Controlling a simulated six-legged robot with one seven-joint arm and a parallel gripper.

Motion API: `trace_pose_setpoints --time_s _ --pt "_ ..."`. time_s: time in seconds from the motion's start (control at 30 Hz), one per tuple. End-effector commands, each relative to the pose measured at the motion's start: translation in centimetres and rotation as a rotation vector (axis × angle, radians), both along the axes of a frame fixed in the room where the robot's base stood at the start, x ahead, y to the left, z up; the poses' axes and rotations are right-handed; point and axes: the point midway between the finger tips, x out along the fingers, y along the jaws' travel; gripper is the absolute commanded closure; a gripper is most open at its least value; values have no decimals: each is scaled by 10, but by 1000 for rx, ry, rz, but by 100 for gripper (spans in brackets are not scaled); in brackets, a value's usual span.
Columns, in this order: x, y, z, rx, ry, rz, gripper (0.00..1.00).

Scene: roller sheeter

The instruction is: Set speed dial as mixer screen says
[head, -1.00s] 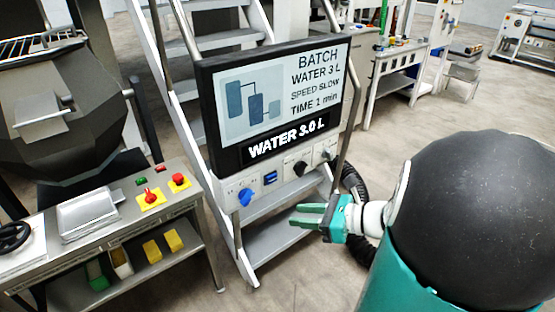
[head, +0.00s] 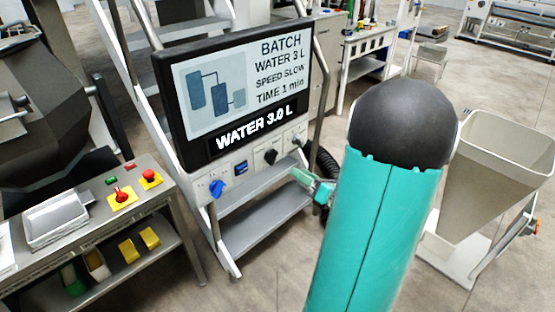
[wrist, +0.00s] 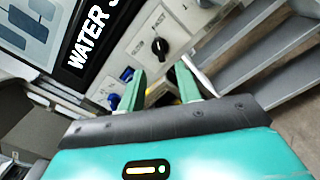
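The mixer screen (head: 246,82) reads BATCH, WATER 3 L, SPEED SLOW, TIME 1 min. A strip below it (head: 255,127) reads WATER 3.0 L. The control panel under it carries a blue knob (head: 216,188), a black knob (head: 270,157) and a grey knob (head: 299,143). My gripper (head: 300,176) is just below and right of the black knob. In the wrist view my gripper (wrist: 161,69) has its green fingers apart and empty, with the black knob (wrist: 160,46) ahead between them.
Metal steps (head: 262,215) stand behind and below the panel. A side table (head: 90,232) with red switches is at the left. A grey hopper (head: 492,170) stands at the right. Open floor lies in front.

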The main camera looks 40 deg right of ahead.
Motion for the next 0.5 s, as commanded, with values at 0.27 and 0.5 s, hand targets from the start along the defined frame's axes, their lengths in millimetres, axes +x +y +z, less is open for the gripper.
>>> trace_pose_setpoints --time_s 0.27,0.5 --pt "58 3 0 -1 0 7 66" --pt "93 4 0 -1 0 7 66"
